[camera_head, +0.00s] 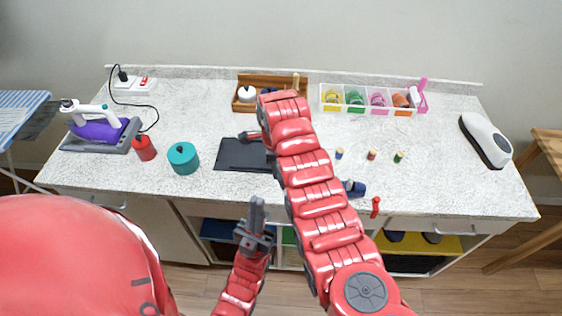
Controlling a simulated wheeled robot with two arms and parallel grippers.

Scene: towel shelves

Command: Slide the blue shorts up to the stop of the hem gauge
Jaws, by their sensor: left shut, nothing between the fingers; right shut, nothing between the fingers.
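A dark flat board (240,156), which looks like the hem gauge, lies on the counter left of my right arm. Its right end and any stop are hidden by that arm. A small dark blue piece (355,188) shows just right of the arm near the front edge. It may be part of the blue shorts, but I cannot tell; the rest is hidden. My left gripper (257,212) is shut and empty, pointing up in front of the counter edge, below the board. My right gripper, mostly hidden by its arm over the counter, is shut; a dark part (262,112) shows there.
A purple iron (98,128), red pot (144,147) and teal pot (183,157) stand left. A wooden tray (245,105) and a white divided box (342,90) line the back. Several small spools stand right of my arm. A white device (485,138) sits far right.

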